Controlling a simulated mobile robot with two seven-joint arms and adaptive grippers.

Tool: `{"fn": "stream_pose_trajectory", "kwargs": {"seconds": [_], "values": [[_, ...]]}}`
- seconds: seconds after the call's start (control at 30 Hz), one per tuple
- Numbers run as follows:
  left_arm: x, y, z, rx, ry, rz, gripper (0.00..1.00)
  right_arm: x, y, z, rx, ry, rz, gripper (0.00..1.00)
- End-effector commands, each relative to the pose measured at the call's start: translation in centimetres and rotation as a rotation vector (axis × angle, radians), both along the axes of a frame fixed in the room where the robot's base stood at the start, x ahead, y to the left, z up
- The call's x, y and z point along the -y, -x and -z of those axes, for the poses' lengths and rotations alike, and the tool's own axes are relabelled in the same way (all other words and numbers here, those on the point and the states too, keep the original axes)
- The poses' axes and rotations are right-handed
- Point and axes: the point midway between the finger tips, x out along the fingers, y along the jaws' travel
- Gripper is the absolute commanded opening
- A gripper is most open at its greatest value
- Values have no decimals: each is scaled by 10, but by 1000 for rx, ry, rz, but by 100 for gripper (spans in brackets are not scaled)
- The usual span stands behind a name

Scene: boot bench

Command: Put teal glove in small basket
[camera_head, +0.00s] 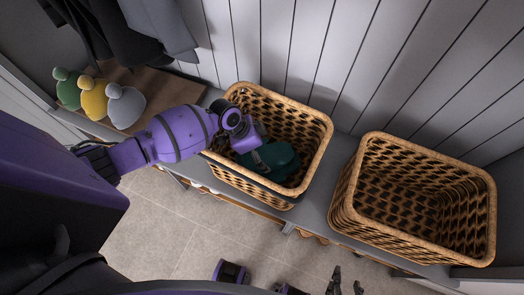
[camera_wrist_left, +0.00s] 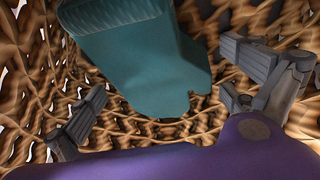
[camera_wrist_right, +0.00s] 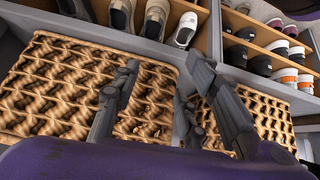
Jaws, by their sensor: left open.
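The teal glove (camera_head: 276,160) is inside the left wicker basket (camera_head: 322,150), which looks the smaller of the two. In the left wrist view the glove (camera_wrist_left: 150,65) lies against the woven inside, its ribbed cuff at the top. My left gripper (camera_wrist_left: 160,75) reaches down into this basket, its fingers spread wide and apart from the glove. My right gripper (camera_wrist_right: 163,62) is open and empty, in front of the bench and low in the head view (camera_head: 346,278).
A larger-looking wicker basket (camera_head: 481,172) stands empty on the bench to the right. Green (camera_head: 67,92), yellow (camera_head: 93,98) and grey (camera_head: 125,106) knitted hats sit at the left. Dark clothes hang above them. Shelves of shoes (camera_wrist_right: 153,18) show in the right wrist view.

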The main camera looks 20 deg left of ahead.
Motion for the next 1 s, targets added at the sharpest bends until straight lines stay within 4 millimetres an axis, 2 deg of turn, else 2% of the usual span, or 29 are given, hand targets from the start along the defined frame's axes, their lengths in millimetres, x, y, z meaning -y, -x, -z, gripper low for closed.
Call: {"fn": "stream_pose_trajectory", "kwargs": {"seconds": [0.17,0.27,0.37,0.7,0.9,1.0], "values": [[0,0,-1,0,0,0,100,1,5,0,-7,1,2,40],[0,-1,-10,2,0,0,100,2,4,-6,-4,2,5,40],[-5,0,-24,4,-1,1,100,2,4,-10,-2,1,7,40],[-34,9,-91,3,-1,2,100,2,1,-17,6,-1,9,40],[-45,13,-115,0,0,0,100,2,0,-18,7,-2,9,40],[-46,14,-120,-1,1,0,100,1,1,-18,6,-2,9,40]]}}
